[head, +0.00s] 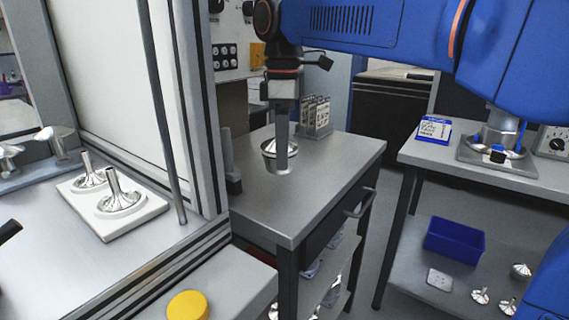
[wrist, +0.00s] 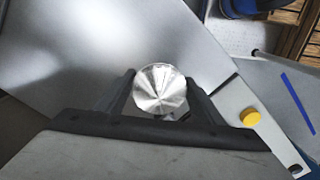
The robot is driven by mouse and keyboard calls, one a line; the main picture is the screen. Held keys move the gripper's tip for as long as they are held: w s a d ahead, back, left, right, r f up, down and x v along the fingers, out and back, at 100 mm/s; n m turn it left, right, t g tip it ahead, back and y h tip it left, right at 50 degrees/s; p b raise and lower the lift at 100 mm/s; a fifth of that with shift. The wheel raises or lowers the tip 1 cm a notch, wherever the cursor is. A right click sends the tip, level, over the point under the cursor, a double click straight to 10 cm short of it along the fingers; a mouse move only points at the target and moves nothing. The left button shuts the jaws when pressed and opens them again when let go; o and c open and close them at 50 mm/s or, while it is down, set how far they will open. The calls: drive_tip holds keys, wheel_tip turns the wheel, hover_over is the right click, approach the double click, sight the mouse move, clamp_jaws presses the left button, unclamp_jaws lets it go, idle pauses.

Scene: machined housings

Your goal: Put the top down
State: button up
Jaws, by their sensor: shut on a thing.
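My gripper (head: 282,160) points straight down over the grey metal bench (head: 325,185). It is shut on a shiny metal top (head: 270,150), which shows behind and beside the finger. In the wrist view the round, faceted face of the top (wrist: 160,88) sits between the two dark fingers. The top is at or just above the bench surface; I cannot tell whether it touches. Part of the top is hidden by the finger. Two similar tops (head: 121,203) stand stem up on a white plate (head: 152,218) at the left.
A rack of small items (head: 316,115) stands at the bench's back. A frame post (head: 200,100) rises on its left. A yellow round button (head: 188,305) is at the front. Right, a second table holds a blue-labelled box (head: 434,130); a blue bin (head: 454,241) sits below. The bench's front is clear.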

drive_tip(key=shift+f, duration=2.15)
drive_tip(key=shift+f, duration=0.1)
drive_tip(key=o, duration=1.2)
drive_tip(key=shift+c, duration=0.2)
wheel_tip(320, 180, up, 12)
drive_tip(key=shift+r, duration=0.15)
drive_tip(key=shift+d, duration=0.15)
